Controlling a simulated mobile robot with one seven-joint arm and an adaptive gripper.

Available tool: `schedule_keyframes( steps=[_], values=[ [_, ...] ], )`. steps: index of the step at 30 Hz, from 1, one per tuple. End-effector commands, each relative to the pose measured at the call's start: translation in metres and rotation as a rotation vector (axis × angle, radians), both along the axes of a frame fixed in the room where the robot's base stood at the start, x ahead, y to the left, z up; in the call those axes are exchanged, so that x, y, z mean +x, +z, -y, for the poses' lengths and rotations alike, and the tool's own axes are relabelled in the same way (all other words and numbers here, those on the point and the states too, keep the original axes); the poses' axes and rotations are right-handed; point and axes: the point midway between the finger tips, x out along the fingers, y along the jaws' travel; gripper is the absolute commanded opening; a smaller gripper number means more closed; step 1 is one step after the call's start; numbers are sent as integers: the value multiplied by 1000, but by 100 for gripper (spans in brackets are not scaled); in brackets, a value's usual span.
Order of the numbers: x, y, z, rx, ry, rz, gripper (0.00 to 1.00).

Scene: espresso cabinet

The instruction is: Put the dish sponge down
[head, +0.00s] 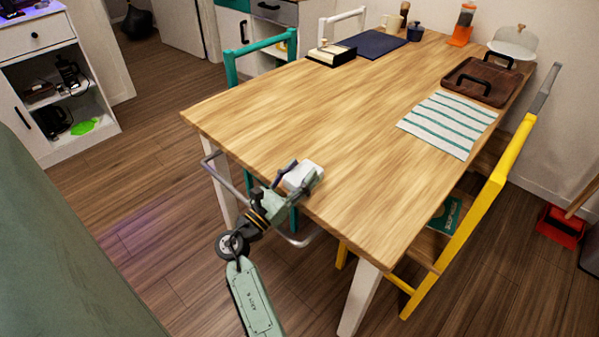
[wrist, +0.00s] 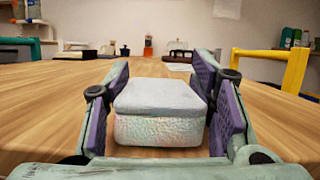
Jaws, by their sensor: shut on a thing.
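The dish sponge (wrist: 160,112) is a pale block with a whitish top and a speckled lower layer. In the wrist view it sits between the two purple-padded fingers of my gripper (wrist: 160,100), which is shut on it. In the head view the sponge (head: 303,175) shows as a white block at the near left edge of the wooden table (head: 300,110), held by my gripper (head: 298,182). I cannot tell whether its underside touches the tabletop.
The near middle of the table is clear. A striped cloth (head: 450,124) and a dark tray (head: 482,80) lie on the right. A navy mat (head: 371,43), a box (head: 331,55) and an orange-based dispenser (head: 463,25) stand farther back. A yellow chair (head: 490,190) is at the right side.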

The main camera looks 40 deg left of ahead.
Motion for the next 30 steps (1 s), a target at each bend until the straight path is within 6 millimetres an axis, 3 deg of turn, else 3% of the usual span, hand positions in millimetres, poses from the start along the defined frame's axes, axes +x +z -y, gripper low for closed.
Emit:
schedule_keyframes(
  steps=[8, 9, 15, 17, 27, 30],
  values=[
    [0, -4, 1, -1, -1, 0, 6],
    [0, -3, 0, 0, -1, 0, 53],
    [0, -3, 0, 0, -1, 0, 66],
    [0, -3, 0, 0, -1, 0, 70],
    [0, 0, 0, 0, -1, 0, 70],
    [-8, -5, -1, 0, 1, 0, 70]
  ],
)
